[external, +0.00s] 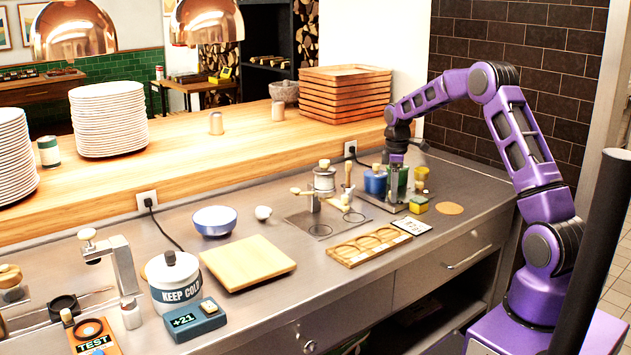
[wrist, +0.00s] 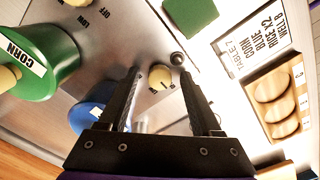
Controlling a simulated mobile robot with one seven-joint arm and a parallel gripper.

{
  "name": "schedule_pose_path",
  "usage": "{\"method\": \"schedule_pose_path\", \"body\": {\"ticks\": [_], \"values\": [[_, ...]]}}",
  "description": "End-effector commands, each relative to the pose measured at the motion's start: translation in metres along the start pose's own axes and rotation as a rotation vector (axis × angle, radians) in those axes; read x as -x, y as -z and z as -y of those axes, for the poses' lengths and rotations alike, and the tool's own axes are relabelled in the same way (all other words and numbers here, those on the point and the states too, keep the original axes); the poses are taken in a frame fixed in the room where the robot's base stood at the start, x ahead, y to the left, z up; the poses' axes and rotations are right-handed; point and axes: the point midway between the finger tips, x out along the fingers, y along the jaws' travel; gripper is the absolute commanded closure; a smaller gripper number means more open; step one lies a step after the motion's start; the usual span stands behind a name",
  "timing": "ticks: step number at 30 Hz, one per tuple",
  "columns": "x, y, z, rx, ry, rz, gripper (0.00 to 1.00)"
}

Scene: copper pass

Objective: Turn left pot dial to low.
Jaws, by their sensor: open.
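A cream round dial (wrist: 160,77) on the metal plate shows between my fingers in the wrist view, on the blue pot's side. Its small markings are too blurred to read its setting. My gripper (wrist: 162,88) is open, with one finger on each side of this dial; I cannot tell whether they touch it. A second dial (wrist: 77,2), cut off at the top edge, has LOW and OFF marks beside it. The blue pot (wrist: 92,108) is partly behind my left finger; the green CORN pot (wrist: 40,60) is farther left. In the external view my gripper (external: 396,160) is over the pot station; the dials are hard to make out.
A green-and-yellow sponge (external: 418,207), a white order card (external: 412,226) and a wooden tray with round recesses (external: 345,257) lie in front of the pots. The blue pot (external: 375,184) and green pot (external: 401,184) stand close to my gripper. A brick wall is behind.

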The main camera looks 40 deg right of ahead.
Motion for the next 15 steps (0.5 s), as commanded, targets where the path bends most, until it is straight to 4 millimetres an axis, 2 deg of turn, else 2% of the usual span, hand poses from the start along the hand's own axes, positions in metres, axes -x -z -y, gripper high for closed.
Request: {"method": "schedule_pose_path", "body": {"ticks": [3,13,14,15], "values": [[0.0002,0.0000,0.0000,0.000,0.000,0.000,0.36],[0.0005,0.0001,0.0000,0.000,0.000,0.000,0.96],[0.0005,0.0001,0.0000,0.000,0.000,0.000,1.00],[0.0005,0.0001,0.0000,0.000,0.000,0.000,1.00]]}}
